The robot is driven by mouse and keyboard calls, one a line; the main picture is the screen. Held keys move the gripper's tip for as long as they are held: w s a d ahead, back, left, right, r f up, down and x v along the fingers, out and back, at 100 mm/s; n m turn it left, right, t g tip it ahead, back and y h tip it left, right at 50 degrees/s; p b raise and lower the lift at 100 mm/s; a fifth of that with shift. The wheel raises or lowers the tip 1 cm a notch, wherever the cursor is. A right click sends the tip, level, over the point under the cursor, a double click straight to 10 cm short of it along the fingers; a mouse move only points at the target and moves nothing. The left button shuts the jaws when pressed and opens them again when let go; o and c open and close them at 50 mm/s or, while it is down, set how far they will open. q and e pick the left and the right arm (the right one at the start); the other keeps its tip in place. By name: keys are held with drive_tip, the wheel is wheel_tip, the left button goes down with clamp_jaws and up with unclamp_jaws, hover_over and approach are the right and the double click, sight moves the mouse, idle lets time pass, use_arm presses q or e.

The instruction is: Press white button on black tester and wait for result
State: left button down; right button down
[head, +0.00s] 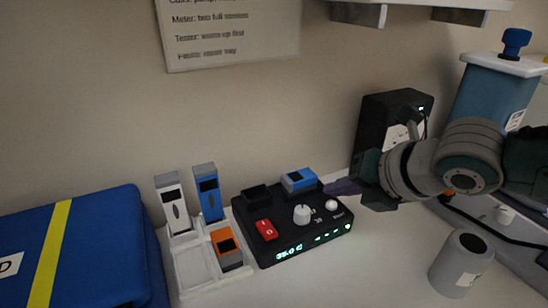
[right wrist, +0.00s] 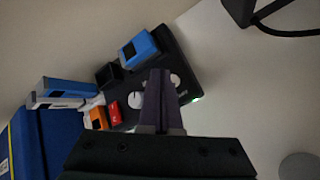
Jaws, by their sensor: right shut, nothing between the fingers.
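The black tester (head: 290,250) lies on the white worktop, with a green readout that looks like 35.0 and small green lights along its front. Its round white button (head: 331,206) is near the right end, beside the larger white knob (head: 302,214). The button also shows in the right wrist view (right wrist: 175,79), just right of my fingertips. My right gripper (head: 335,187) is shut and empty, its purple fingers just behind and above the button; I see no clear contact. In the right wrist view the shut fingers (right wrist: 159,75) reach over the tester. My left gripper is not in view.
A white rack (head: 195,270) with several handheld devices stands left, beside a blue case (head: 90,245). A grey cup (head: 461,264) stands right. A black box (head: 385,120) is behind my arm.

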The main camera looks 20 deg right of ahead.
sight(335, 213)
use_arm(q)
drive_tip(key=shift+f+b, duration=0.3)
use_arm(e)
drive_tip(key=shift+f, duration=0.45)
